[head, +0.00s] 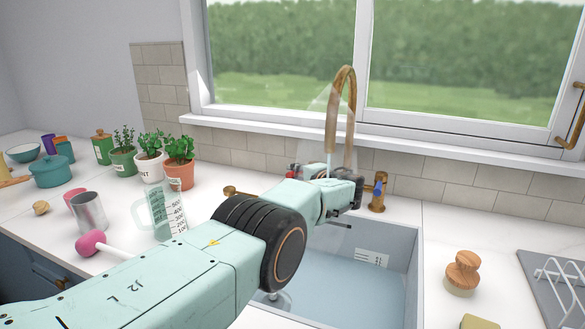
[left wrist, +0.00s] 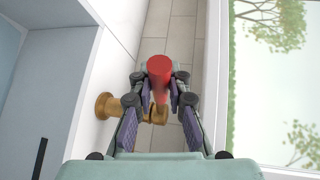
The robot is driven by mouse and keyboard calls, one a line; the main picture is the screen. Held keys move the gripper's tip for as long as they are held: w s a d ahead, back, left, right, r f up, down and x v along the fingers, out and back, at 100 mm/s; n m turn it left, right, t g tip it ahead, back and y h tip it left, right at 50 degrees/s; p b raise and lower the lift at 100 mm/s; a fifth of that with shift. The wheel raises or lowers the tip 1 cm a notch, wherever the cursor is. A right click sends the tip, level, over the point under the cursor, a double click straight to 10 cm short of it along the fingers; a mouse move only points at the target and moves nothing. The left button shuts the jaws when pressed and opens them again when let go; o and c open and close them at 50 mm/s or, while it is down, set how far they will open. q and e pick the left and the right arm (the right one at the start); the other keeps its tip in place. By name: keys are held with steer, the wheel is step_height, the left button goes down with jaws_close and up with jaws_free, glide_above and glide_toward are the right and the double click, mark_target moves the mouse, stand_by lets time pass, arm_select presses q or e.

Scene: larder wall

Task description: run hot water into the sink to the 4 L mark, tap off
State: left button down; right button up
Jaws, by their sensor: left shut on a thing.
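My left gripper (left wrist: 160,88) is shut on the red tap handle (left wrist: 159,66); its two dark fingers sit on either side of it. A brass valve body (left wrist: 115,106) shows behind the fingers. In the head view my left arm reaches over the sink (head: 408,292) and largely hides that tap. The tall brass spout (head: 345,105) arches above, with a pale stream and translucent haze below its mouth. Bluish water (head: 345,283) lies in the sink. A white marked scale (head: 371,257) is on the far wall; its figures are too small to read. My right gripper is out of view.
The brass tap with a blue handle (head: 379,186) stands right of the spout. A measuring jug (head: 167,212), metal cup (head: 88,212) and potted herbs (head: 150,166) stand left. A wooden-topped brush (head: 463,273) and a rack (head: 560,285) lie right. The window is behind.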

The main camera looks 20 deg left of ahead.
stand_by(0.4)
arm_select(q)
steer(key=c, duration=1.3)
jaws_free()
steer(key=shift+s+d+r, duration=0.1)
steer(key=shift+s, duration=0.05)
steer(key=shift+s+d+r, duration=0.1)
steer(key=shift+s+d, duration=0.1)
steer(key=shift+d, duration=0.3)
steer(key=shift+v, duration=3.1)
steer(key=shift+s+a, duration=0.1)
steer(key=shift+s, duration=0.05)
